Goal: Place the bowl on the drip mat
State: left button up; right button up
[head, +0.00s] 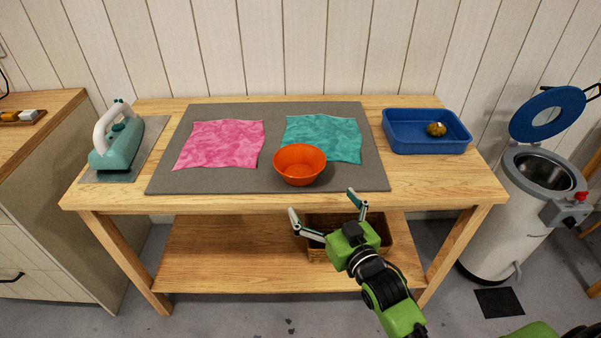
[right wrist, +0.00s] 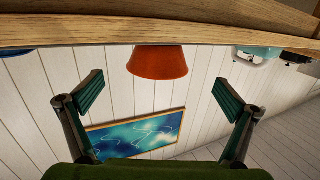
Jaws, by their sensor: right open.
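The orange bowl (head: 300,165) stands upright on the large grey mat (head: 225,184), near its front edge and in front of the teal cloth. In the right wrist view, which is upside down, the bowl (right wrist: 158,62) shows beyond the table edge, between the open fingers (right wrist: 160,92). My left gripper is not in view.
A pink cloth (head: 220,145) and a teal cloth (head: 322,137) lie on the grey mat. An iron (head: 118,150) stands at left, a blue tray (head: 425,145) at right. A basket (head: 400,250) sits on the lower shelf. A dark square (head: 498,302) lies on the floor beside a steel vessel (head: 500,225).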

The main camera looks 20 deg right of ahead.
aim_at(308, 178)
jog(key=shift+t, duration=0.4)
jog(key=w+r, duration=0.1)
jog(key=w, duration=0.1)
jog(key=w+r, duration=0.1)
jog(key=w, duration=0.2)
jog(key=w+a+r, duration=0.1)
jog(key=w, duration=0.2)
jog(key=shift+p, duration=0.35)
jog(key=shift+w+a+f+p, duration=0.1)
jog(key=shift+w+f+p, duration=0.05)
jog(key=shift+w, duration=0.9)
jog(key=shift+w+a+f+p, duration=0.1)
jog(key=shift+w+f, duration=0.1)
jog(key=shift+w, duration=0.8)
jog(key=shift+w+f+p, duration=0.15)
jog(key=shift+w, duration=0.9)
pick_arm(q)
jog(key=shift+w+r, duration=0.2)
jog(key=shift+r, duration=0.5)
pick_arm(e)
jog(key=c, duration=0.9)
jog(key=shift+o, duration=0.2)
